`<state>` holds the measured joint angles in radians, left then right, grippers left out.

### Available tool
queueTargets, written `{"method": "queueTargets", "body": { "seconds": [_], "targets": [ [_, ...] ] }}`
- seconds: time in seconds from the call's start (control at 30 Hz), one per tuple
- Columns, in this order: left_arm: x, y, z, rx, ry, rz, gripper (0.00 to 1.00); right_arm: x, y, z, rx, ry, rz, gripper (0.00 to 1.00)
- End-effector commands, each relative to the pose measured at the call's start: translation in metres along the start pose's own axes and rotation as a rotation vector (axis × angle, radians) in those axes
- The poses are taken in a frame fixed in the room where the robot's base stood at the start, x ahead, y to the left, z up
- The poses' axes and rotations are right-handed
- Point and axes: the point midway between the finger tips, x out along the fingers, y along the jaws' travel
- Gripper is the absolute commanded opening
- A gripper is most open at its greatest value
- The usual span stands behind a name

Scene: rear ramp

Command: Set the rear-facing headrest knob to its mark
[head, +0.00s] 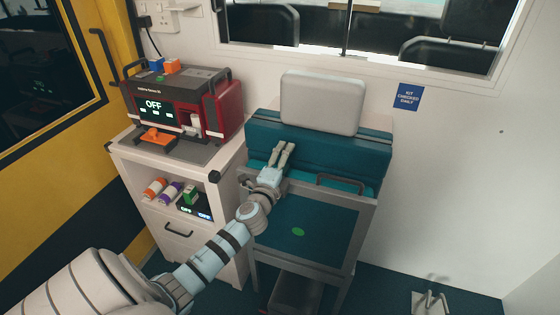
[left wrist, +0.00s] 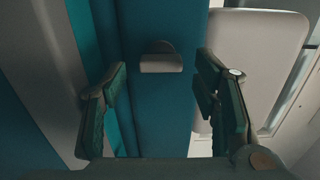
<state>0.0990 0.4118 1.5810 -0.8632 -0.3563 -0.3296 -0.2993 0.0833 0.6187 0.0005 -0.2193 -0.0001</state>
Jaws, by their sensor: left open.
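The pale grey headrest (head: 322,102) stands above the teal seat back (head: 340,150) in the head view. It also shows at the right of the left wrist view (left wrist: 268,60). In the left wrist view a small grey knob (left wrist: 160,60) sits on a teal panel, ahead of and between my fingers. No mark for it can be made out, and the head view does not show the knob. My left gripper (head: 283,154) is in front of the seat back, below the headrest. In the left wrist view its two fingers (left wrist: 164,100) are spread, with nothing between them. My right gripper is not in view.
A grey-framed teal panel with a green spot (head: 298,231) stands below my left gripper. At left, a white cabinet (head: 182,232) carries a red-and-black device (head: 155,104) reading OFF. A window is behind the headrest; a blue sign (head: 409,97) is on the right wall.

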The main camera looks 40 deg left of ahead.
Motion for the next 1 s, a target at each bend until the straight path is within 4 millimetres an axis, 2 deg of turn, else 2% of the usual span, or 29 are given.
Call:
{"method": "queueTargets", "body": {
  "seconds": [0.3,0.43,0.57,1.0],
  "targets": [
    [-0.082,0.001,0.0,0.001,0.002,0.003,0.55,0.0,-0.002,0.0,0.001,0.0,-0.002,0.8],
    [-0.105,0.001,0.0,0.0,0.001,0.003,0.55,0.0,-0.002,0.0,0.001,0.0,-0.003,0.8],
    [-0.112,0.0,0.0,0.0,0.001,0.001,0.55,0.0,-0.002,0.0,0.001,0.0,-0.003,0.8],
    [-0.112,0.0,0.0,0.0,0.0,0.001,0.55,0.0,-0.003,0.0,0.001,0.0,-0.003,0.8]
  ]
}}
